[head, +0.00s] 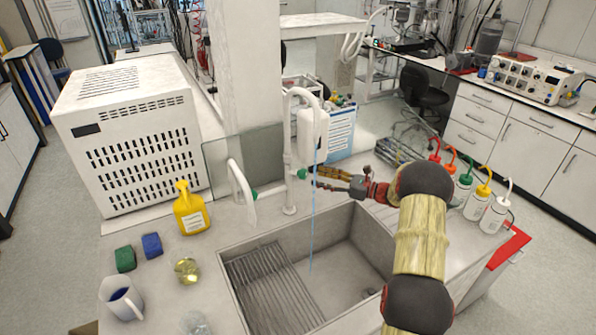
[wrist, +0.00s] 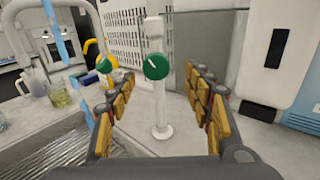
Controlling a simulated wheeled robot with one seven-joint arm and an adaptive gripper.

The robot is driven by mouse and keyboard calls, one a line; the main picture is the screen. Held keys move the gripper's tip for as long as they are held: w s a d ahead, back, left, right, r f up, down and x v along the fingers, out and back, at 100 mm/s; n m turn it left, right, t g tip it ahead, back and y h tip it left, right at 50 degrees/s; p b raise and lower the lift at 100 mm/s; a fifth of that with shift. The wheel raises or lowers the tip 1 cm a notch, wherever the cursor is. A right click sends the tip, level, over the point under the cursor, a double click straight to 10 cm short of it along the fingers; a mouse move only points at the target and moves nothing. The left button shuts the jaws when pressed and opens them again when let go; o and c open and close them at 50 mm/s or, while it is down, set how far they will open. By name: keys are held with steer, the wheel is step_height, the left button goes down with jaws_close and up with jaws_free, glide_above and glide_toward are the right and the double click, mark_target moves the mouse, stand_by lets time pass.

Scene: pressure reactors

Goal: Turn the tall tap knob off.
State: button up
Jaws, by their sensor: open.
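The tall tap (head: 289,150) is a white post at the sink's back edge, with a curved spout. A stream of water (head: 313,215) falls from it into the sink. Its round green knob (head: 302,173) faces my gripper; in the wrist view the knob (wrist: 157,67) has a white mark and sits on the white post (wrist: 160,108). My gripper (head: 314,177) is open and level, pointing left at the knob. In the wrist view the knob shows between the spread fingers (wrist: 160,77), apart from both, seemingly just beyond the tips.
A shorter white tap (head: 241,190) with another green knob (wrist: 106,64) stands left of the tall one. The sink (head: 345,255) lies in front. A yellow bottle (head: 190,210) stands left, and several wash bottles (head: 476,205) stand right of my arm. A clear panel (head: 245,155) stands behind.

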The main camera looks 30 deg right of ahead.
mark_target(306, 175)
steer(key=shift+s+a, duration=0.1)
steer(key=shift+a, duration=0.15)
steer(key=shift+w+a+r, duration=0.1)
steer(key=shift+w+a, duration=0.1)
steer(key=shift+a, duration=0.05)
steer(key=shift+b+x, duration=0.45)
steer(key=shift+x, duration=3.05)
steer(key=shift+c, duration=1)
steer(key=c, duration=1)
